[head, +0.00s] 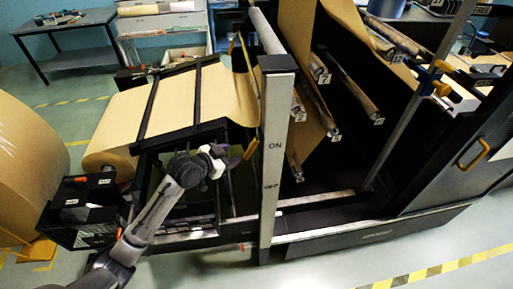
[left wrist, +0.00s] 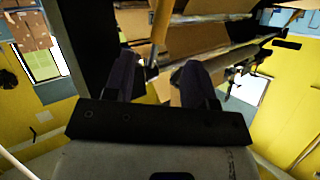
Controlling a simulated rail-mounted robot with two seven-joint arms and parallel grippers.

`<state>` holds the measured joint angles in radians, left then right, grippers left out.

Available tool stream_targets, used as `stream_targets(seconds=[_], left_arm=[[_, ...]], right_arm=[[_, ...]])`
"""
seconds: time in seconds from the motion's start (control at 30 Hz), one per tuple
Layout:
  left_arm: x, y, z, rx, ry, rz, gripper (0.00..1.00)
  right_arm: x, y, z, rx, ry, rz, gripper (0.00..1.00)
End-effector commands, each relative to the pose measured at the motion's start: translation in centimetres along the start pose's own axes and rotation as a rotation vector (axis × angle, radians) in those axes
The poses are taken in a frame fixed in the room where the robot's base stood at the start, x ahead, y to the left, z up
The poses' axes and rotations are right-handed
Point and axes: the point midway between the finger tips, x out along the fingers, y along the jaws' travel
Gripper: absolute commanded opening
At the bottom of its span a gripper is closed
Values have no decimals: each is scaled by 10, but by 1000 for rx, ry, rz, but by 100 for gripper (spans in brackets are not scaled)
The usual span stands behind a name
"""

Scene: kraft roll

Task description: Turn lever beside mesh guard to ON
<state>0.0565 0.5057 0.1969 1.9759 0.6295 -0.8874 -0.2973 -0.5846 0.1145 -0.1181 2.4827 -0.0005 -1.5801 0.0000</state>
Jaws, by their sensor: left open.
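A pale upright post (head: 275,160) carries the words ON and, lower down, what looks like OFF. A small tan piece (head: 250,149) beside the post's left face may be the lever's end; I cannot tell its setting. My left gripper (head: 238,158) is just left of the post, near the ON label, and partly blends into the dark frame behind. In the left wrist view its two dark fingers (left wrist: 158,72) are apart, and a thin orange-tan rod (left wrist: 160,25) shows beyond the gap. I see no clear contact. My right gripper is out of view. The mesh guard is not clearly recognisable.
A brown paper web (head: 190,100) runs over the black machine frame left of the post. A large kraft roll (head: 30,160) and a black box (head: 88,210) stand at left. A dark panel with a yellow handle (head: 473,155) is at right. Floor is clear in front.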

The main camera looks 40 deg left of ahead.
Motion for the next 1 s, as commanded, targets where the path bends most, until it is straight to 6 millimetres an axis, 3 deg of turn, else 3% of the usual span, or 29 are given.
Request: stream_targets(seconds=[0.17,0.7,1.0], left_arm=[[14,0,0,23,5,-3,51],[109,0,0,23,1,-2,51],[134,0,1,25,0,-2,51]], right_arm=[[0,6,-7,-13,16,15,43],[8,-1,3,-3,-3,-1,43],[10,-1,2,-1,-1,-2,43]])
